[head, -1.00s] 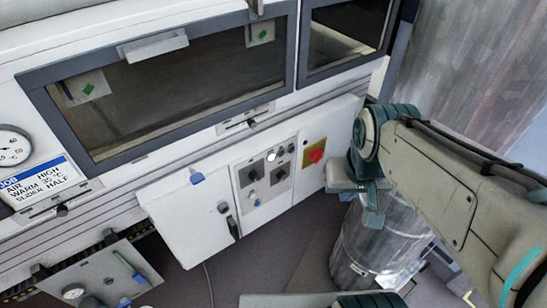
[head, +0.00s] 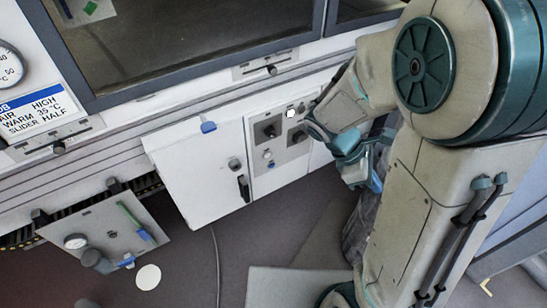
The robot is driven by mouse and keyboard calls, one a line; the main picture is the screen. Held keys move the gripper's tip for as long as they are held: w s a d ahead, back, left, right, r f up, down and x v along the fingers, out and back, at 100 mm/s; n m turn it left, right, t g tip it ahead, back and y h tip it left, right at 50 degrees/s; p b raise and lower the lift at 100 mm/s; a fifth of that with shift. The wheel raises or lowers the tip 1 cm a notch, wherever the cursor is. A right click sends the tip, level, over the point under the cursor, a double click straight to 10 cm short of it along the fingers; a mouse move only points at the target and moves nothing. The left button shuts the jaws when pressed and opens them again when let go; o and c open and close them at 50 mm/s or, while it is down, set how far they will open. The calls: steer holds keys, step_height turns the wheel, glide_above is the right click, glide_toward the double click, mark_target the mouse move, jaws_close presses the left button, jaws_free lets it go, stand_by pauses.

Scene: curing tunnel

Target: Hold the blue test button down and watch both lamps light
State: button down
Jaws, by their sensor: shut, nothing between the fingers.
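The grey control panel (head: 282,138) is on the white machine front, right of the white cabinet door. A round white lamp (head: 290,113) near its top looks bright. A second lamp cannot be told apart. Two dark knobs sit below it, and a small bluish button-like part (head: 271,165) is low on the panel; I cannot tell if it is the test button. My gripper (head: 318,131) is shut and empty at the panel's right edge, covering part of it. The fingertips are small and partly hidden by the wrist; contact cannot be told.
A blue tab (head: 208,127) is on the top edge of the white cabinet door (head: 197,170), which has a black handle. A lower-left plate (head: 108,232) carries a gauge and a green strip. My arm fills the right side. The floor before the cabinet is mostly clear, with a cable.

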mark_target(272, 165)
steer(key=w+a+f+n+t+h+b, duration=0.1)
steer(key=w+f+n+t+h+b, duration=0.35)
steer(key=f+n, duration=0.45)
steer(key=w+a+f+n+t+h+b, duration=0.25)
steer(key=w+f+n+b, duration=0.35)
steer(key=n, duration=0.5)
steer(key=w+a+f+n+t+y+b, duration=0.3)
steer(key=a+f+n+t+y, duration=0.2)
steer(key=n, duration=0.8)
steer(key=w+a+f+n+t+y+b, duration=0.3)
steer(key=a+f+n+t+y, duration=0.3)
steer(key=a+f+n+t, duration=0.3)
step_height(272, 165, down, 5)
steer(key=a+n+b, duration=0.1)
steer(key=n, duration=0.3)
steer(key=shift+n, duration=0.3)
steer(key=shift+a+r, duration=0.1)
steer(key=w+a+b, duration=0.2)
steer(key=w+a, duration=0.3)
steer(key=w, duration=0.2)
steer(key=shift+w, duration=0.15)
steer(key=shift+w, duration=0.1)
